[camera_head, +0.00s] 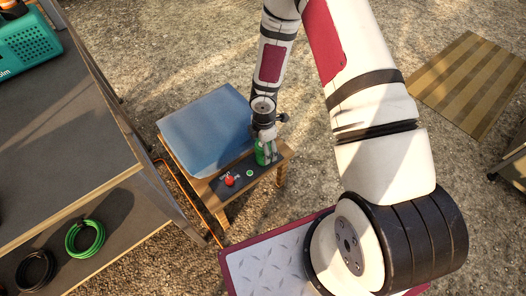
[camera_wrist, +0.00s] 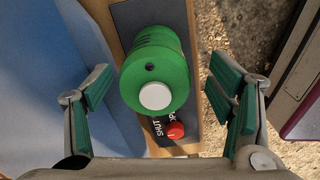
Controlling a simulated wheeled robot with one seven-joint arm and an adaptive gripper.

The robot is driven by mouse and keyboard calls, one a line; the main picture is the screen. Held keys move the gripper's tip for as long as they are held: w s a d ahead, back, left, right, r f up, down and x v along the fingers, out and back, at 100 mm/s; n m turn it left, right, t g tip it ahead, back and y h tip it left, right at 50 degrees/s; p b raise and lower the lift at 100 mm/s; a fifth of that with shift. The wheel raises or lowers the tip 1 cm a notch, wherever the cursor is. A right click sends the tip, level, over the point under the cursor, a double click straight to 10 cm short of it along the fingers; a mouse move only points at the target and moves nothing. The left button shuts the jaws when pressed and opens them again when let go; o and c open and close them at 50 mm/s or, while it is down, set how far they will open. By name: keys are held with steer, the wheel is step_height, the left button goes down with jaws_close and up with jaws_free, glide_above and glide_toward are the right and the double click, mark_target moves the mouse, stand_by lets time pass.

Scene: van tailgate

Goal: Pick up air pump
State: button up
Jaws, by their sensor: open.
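A rounded green body with a white round cap (camera_wrist: 158,70) sits between the fingers of my gripper (camera_wrist: 165,100) in the wrist view. It stands over the dark control strip of a small wooden stand, and I cannot tell for sure that it is the air pump. In the head view it shows as a small green shape (camera_head: 263,157) below my gripper (camera_head: 266,144). The fingers are open, with a visible gap on both sides of it. Its underside is hidden. A teal case with a grille (camera_head: 28,46) lies on the grey bench at the upper left.
The stand carries a blue pad (camera_head: 205,125) and a red knob (camera_head: 229,180), also seen in the wrist view (camera_wrist: 175,131). A grey bench (camera_head: 60,130) with a green coiled hose (camera_head: 86,237) is at the left. A red-edged metal plate (camera_head: 265,265) is in front.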

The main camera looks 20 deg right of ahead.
steer(key=f, duration=0.1)
steer(key=f+b, duration=0.1)
steer(key=f, duration=0.1)
steer(key=f+b, duration=0.1)
steer(key=shift+w+f, duration=0.25)
steer(key=shift+f, duration=0.15)
steer(key=shift+r, duration=0.1)
steer(key=c, duration=1.6)
